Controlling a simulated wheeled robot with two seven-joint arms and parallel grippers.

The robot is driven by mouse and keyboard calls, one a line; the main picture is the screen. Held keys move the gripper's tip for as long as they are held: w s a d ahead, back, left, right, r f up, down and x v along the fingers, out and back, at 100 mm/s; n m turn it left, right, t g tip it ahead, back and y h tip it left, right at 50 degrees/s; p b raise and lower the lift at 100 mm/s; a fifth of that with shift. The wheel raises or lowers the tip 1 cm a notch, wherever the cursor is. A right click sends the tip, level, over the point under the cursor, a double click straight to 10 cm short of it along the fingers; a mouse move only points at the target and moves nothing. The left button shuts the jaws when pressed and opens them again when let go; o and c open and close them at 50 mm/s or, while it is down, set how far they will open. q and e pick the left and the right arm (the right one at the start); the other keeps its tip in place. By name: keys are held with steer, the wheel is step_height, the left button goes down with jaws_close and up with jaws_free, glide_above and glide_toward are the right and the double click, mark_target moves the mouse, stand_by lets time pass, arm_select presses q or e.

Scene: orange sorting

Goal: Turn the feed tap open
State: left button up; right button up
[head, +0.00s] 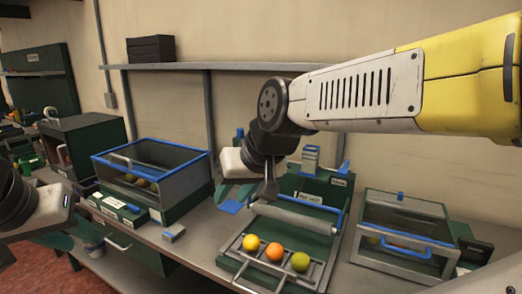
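The green sorting station (236,262) stands on the bench, with a grey roller (295,218) across it. A grey block (311,157) and a small blue part (343,168) stand at its back. I cannot tell which part is the feed tap; my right arm and gripper cover some of the back left. My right gripper (268,192) points down in front of the station's back left, its dark finger above the roller's left end. Its finger gap is not clear, and no held object shows. My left gripper (48,210) is at the left edge, its fingers not clearly visible.
A yellow fruit (251,243), an orange (274,251) and a green fruit (300,262) lie in a row on the station's front rack. A shelf (250,67) runs along the wall behind.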

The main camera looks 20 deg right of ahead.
steer(key=w+d+f+m+t+h, duration=0.1)
steer(key=w+d+m+t, duration=0.3)
steer(key=w, duration=0.9)
steer(key=w+d+f+m+h, duration=0.15)
steer(key=w+d, duration=0.35)
steer(key=w, duration=0.9)
steer(key=shift+w+d+f+m+t+h, duration=0.15)
steer(key=shift+w+d+f+m+h, duration=1)
steer(key=shift+w+d+h, duration=2.35)
steer(key=shift+w+d+f+m+t+h, duration=0.3)
steer(key=shift+w+d+f+h, duration=1.3)
steer(key=shift+d, duration=3.75)
steer(key=shift+w+d+f+m+t+h, duration=0.1)
steer(key=shift+w+d+f+m+h, duration=1.25)
steer(key=shift+w+d, duration=2.55)
steer(key=shift+s+d+f+n+h, duration=0.3)
steer(key=shift+s+d+n+h, duration=0.2)
steer(key=shift+s+d, duration=0.1)
jaws_close()
